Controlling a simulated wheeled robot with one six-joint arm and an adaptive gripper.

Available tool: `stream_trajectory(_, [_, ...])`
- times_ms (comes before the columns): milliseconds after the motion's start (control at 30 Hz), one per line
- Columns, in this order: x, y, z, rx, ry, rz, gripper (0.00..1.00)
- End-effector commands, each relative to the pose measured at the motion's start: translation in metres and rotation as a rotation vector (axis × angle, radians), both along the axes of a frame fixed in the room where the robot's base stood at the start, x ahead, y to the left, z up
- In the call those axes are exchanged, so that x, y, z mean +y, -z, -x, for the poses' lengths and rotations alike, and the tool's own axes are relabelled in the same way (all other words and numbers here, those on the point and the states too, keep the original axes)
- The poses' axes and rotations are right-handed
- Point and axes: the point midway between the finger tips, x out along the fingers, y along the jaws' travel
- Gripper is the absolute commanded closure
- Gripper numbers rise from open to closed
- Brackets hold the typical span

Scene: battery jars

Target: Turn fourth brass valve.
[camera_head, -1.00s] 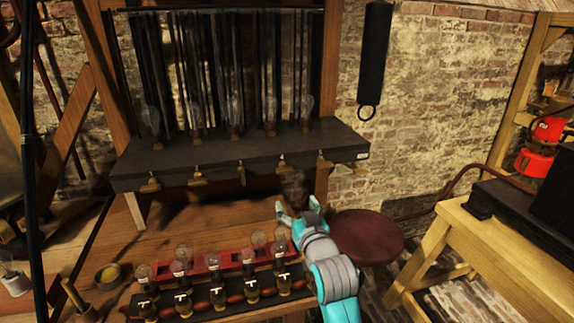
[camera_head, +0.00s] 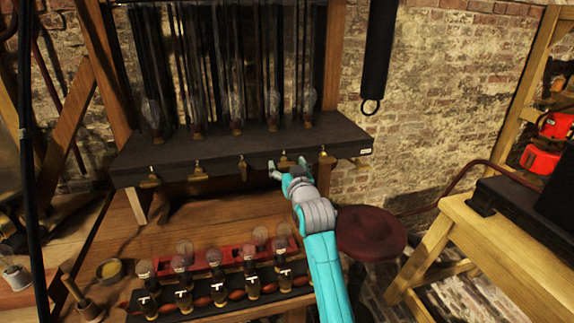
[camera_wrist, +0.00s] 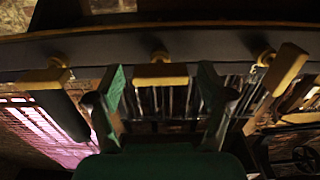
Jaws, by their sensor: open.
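Several brass valves line the front edge of the dark shelf (camera_head: 220,155). The fourth from the left (camera_head: 284,159) is partly hidden behind my gripper (camera_head: 287,169) in the head view. My gripper is open at the shelf's front edge. In the wrist view, a brass valve with a wide flat handle (camera_wrist: 160,76) sits between the two green fingertips of my gripper (camera_wrist: 161,86), with gaps on both sides. I cannot tell how deep it sits between them.
Neighbouring valves stand left (camera_wrist: 45,76) and right (camera_wrist: 284,70) of the fingers in the wrist view. Glass bulbs (camera_head: 236,110) stand on the shelf. Below are a bulb rack (camera_head: 215,285) and a red stool (camera_head: 370,230). A black cylinder (camera_head: 380,50) hangs at the right.

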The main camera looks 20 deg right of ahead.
Motion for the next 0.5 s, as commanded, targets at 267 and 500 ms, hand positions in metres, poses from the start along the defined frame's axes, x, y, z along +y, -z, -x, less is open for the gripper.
stream_trajectory(267, [0.0, 0.0002, -0.0073, 0.001, 0.0, 0.0, 0.21])
stream_trajectory(500, [0.0, 0.0003, -0.007, 0.001, 0.0, 0.0, 0.48])
